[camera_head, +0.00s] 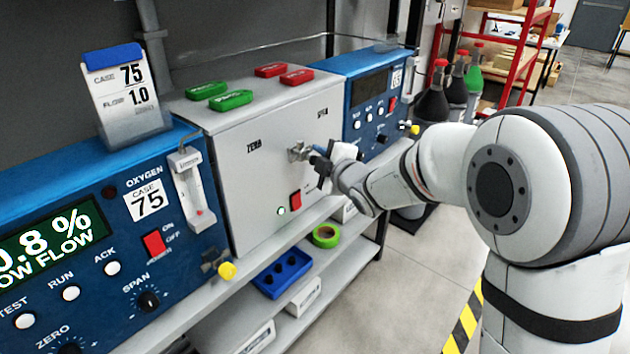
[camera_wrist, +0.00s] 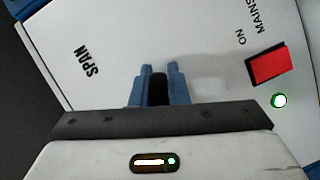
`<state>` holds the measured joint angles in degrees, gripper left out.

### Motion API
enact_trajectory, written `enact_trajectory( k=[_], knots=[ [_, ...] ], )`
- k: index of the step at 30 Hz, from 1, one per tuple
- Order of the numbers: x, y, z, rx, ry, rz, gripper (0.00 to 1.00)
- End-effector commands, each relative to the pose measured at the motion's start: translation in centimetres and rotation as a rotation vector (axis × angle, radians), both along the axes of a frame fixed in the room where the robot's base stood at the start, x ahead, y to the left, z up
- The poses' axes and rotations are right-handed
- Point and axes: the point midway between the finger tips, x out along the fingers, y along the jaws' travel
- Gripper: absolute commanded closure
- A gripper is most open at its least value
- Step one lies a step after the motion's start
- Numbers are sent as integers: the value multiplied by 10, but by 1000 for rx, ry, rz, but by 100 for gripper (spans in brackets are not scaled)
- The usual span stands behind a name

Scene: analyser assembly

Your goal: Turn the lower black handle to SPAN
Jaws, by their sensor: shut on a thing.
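My gripper (camera_head: 312,152) is at the front, beside a silver fitting (camera_head: 297,151). In the wrist view, my gripper's blue fingers (camera_wrist: 160,75) are shut on the black handle (camera_wrist: 158,90), seen as a dark piece between them. The SPAN label (camera_wrist: 87,62) lies left of the fingers there. Most of the handle is hidden by my gripper, and I cannot tell which label it points to.
A red mains switch (camera_wrist: 269,66) and a lit green lamp (camera_wrist: 279,100) are right of the fingers in the wrist view. Blue analysers (camera_head: 110,220) (camera_head: 372,98) flank the box. Open floor lies to the right.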

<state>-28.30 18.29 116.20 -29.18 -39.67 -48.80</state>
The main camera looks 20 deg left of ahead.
Motion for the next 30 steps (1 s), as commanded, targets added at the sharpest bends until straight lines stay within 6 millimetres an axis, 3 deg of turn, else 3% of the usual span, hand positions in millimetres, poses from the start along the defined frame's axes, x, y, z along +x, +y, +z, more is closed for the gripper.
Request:
enact_trajectory(
  k=[1, 15, 30],
  knots=[
    [2, -3, -10, -12, -33, -6, 100],
    [4, -4, 6, -121, -284, -6, 100],
    [5, -5, 15, -159, -366, -5, 100]
  ],
)
